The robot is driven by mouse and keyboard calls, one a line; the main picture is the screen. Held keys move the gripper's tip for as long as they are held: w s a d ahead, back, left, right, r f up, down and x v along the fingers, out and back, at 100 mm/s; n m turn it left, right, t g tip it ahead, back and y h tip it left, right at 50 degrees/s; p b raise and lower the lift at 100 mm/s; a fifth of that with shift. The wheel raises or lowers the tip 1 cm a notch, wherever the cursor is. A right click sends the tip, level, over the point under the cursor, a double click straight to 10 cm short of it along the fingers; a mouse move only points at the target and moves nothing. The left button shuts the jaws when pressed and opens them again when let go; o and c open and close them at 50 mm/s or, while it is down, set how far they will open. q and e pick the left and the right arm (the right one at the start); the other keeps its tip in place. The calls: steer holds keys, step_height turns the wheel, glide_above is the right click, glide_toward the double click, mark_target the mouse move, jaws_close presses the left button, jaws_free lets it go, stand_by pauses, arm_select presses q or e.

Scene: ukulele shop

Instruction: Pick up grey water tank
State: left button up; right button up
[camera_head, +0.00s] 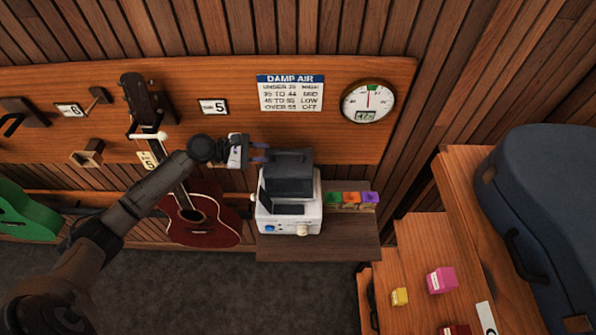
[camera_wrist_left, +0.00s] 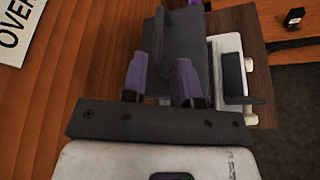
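The grey water tank (camera_head: 292,187) is a dark grey box with a raised handle on top. It sits upright on a white humidifier base (camera_head: 290,222) on a small wooden shelf. My left gripper (camera_head: 264,153) reaches in from the left at the height of the tank's handle. In the left wrist view its two purple-grey fingers (camera_wrist_left: 160,82) are apart, and the tank's dark handle (camera_wrist_left: 159,40) lines up with the gap between them. I cannot tell whether the fingers touch it. My right gripper is in neither view.
Green, orange and purple boxes (camera_head: 353,199) stand right of the base. A red ukulele (camera_head: 202,219) hangs left of it, behind my left arm. A wooden stepped stand (camera_head: 408,275) with small boxes and a blue case (camera_head: 545,205) is at the right.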

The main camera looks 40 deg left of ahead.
mark_target(283, 153)
arm_select(q)
steer(key=p+x, duration=0.1)
steer(key=x, duration=0.5)
steer(key=shift+w+d, duration=0.1)
steer(key=shift+w, duration=0.05)
steer(key=shift+w+d+f+p, duration=0.2)
steer(key=shift+w+d+p, duration=0.05)
steer(key=shift+w+p, duration=0.05)
steer(key=shift+c, duration=0.2)
jaws_close()
